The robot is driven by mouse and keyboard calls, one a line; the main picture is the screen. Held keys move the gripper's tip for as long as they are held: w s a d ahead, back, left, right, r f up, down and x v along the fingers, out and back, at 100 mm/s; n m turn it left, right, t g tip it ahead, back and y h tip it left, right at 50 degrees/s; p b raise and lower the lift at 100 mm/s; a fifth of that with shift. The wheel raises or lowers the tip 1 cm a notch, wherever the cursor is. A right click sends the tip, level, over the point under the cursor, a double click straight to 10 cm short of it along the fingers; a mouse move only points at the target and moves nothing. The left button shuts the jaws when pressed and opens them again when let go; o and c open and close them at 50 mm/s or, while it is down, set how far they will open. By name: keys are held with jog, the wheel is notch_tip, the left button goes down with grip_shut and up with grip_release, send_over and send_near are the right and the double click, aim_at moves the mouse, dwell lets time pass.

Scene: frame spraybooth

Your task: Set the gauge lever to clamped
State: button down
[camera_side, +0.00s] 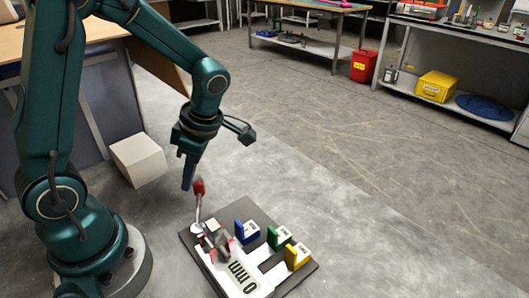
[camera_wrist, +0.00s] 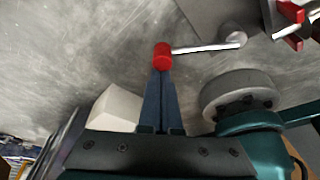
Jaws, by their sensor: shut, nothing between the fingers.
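The gauge lever is a metal rod with a red knob (camera_side: 199,187) at its upper end. In the side view it stands nearly upright from a pivot (camera_side: 196,229) at the left of the gauge base (camera_side: 240,275). My gripper (camera_side: 187,188) points down with its fingers shut, close beside the red knob. In the wrist view the shut fingertips (camera_wrist: 161,73) reach the red knob (camera_wrist: 162,57), and the rod (camera_wrist: 200,48) runs right to its pivot. Whether they touch the knob is hard to tell. Nothing is held between the fingers.
Blue (camera_side: 247,232), green (camera_side: 279,238) and yellow (camera_side: 297,256) blocks stand on the gauge base, right of the lever. A white box (camera_side: 138,159) lies on the floor behind my arm. The floor to the right is clear.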

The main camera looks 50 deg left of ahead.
jog(key=shift+w+d+m, duration=0.2)
jog(key=shift+w+m, duration=0.25)
jog(key=shift+m, duration=0.15)
jog(key=shift+w+d+m+t+y, duration=0.2)
jog(key=shift+w+d+m, duration=0.15)
jog(key=shift+m, duration=0.25)
jog(key=shift+w+d+m+t+y, duration=0.1)
jog(key=shift+w+d+m+t, duration=0.1)
jog(key=shift+w+m, duration=0.3)
jog(key=m, duration=0.1)
jog(key=w+d+m+t, duration=0.1)
jog(key=m, duration=0.1)
jog(key=shift+w+d, duration=0.15)
jog(key=shift+d, duration=0.15)
jog(key=d+m, duration=0.1)
jog(key=w+d+m+t, duration=0.1)
jog(key=m, duration=0.1)
jog(key=shift+w+d, duration=0.1)
jog(key=shift+d, duration=0.1)
jog(key=shift+w+d+m+t, duration=0.2)
jog(key=shift+d+m, duration=0.35)
jog(key=shift+m, duration=0.25)
jog(key=shift+w+d+m+t, duration=0.1)
jog(key=shift+d+m+t, duration=0.1)
jog(key=shift+d+m, duration=0.45)
jog(key=shift+a, duration=0.15)
